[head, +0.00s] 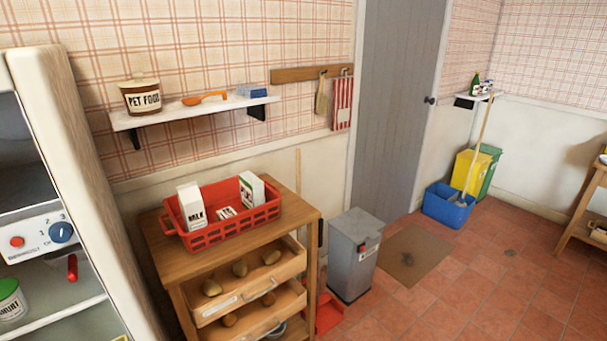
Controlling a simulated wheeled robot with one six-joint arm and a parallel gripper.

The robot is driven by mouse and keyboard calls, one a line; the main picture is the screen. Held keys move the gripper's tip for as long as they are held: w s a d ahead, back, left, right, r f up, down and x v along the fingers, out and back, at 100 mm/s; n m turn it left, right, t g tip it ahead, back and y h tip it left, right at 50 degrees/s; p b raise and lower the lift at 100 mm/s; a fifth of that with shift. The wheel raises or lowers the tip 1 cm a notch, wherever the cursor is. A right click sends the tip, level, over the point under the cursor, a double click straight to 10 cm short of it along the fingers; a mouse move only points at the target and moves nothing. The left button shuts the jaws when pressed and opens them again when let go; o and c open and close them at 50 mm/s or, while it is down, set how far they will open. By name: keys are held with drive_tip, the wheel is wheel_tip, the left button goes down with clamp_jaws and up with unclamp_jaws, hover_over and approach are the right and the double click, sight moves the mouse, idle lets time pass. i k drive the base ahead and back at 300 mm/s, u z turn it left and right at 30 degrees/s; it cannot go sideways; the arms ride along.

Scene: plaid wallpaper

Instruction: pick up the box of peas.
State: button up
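No box can be read as peas from here. A red basket (230,222) on the wooden cabinet holds a white carton marked MILK (192,205), a white and green box (251,190) standing at its right end, and a small white packet (226,212) low between them. The print on the white and green box is too small to read, so I cannot tell if it is the peas. The basket wall hides the lower parts of these things. My gripper is not in view.
The wooden cabinet (309,214) has open drawers with potatoes. An open fridge (85,150) stands at left. A grey bin (353,250) stands right of the cabinet; tiled floor (470,270) is mostly free.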

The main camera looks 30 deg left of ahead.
sight(252, 188)
drive_tip(key=u, duration=0.15)
drive_tip(key=i, duration=1.2)
drive_tip(key=u, duration=1.05)
drive_tip(key=i, duration=1.05)
drive_tip(key=u, duration=0.85)
drive_tip(key=i, duration=0.2)
drive_tip(key=u, duration=0.15)
